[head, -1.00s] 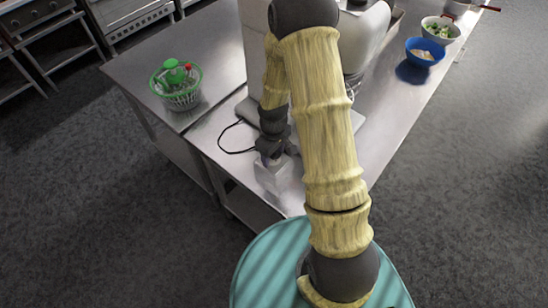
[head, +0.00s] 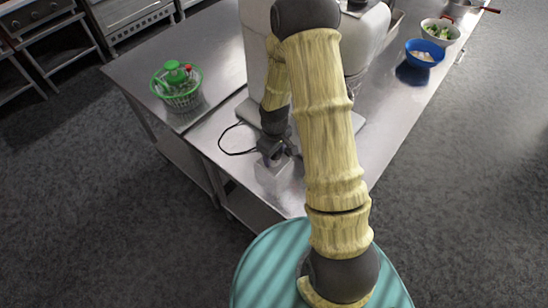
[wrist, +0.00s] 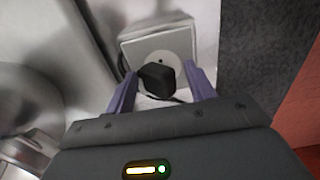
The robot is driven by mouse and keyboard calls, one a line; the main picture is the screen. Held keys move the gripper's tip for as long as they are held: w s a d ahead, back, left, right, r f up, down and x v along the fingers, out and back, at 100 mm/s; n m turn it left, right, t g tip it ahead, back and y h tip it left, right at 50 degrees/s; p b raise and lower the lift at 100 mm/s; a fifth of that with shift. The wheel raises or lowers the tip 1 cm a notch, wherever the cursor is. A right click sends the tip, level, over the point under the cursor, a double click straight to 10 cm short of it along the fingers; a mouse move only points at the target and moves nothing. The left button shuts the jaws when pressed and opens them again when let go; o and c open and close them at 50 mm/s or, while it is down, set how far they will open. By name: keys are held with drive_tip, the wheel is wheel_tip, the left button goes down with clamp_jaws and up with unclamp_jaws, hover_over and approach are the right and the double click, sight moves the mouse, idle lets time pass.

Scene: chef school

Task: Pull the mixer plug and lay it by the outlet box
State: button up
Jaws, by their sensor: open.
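The black mixer plug (wrist: 157,78) is between my gripper's two purple fingers in the wrist view. My gripper (wrist: 160,88) is open around it, with a gap visible beside the plug. The pale outlet box (wrist: 128,50) has a round socket face with a small dark hole showing above the plug. The plug overlaps the lower socket face; I cannot tell whether it is seated. In the head view my gripper (head: 276,160) is right at the outlet box (head: 272,182) and hides the plug. The white mixer (head: 367,42) is partly hidden behind my arm. Its black cord (head: 223,148) loops left.
A green salad spinner (head: 178,84) stands on the steel counter (head: 225,55) to the left. A blue bowl (head: 424,53) and a white bowl with greens (head: 441,31) stand at the far right. Bare counter lies left of the cord.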

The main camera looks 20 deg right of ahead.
drive_tip(key=shift+d+f, duration=0.1)
drive_tip(key=shift+d, duration=0.1)
idle(0.3)
drive_tip(key=c, duration=1.2)
drive_tip(key=shift+o, duration=0.2)
drive_tip(key=shift+w+r+p, duration=0.1)
drive_tip(key=shift+r+p, duration=0.4)
drive_tip(key=shift+r, duration=0.05)
drive_tip(key=shift+r+p, duration=1.9)
drive_tip(key=shift+r, duration=0.65)
drive_tip(key=shift+c, duration=0.2)
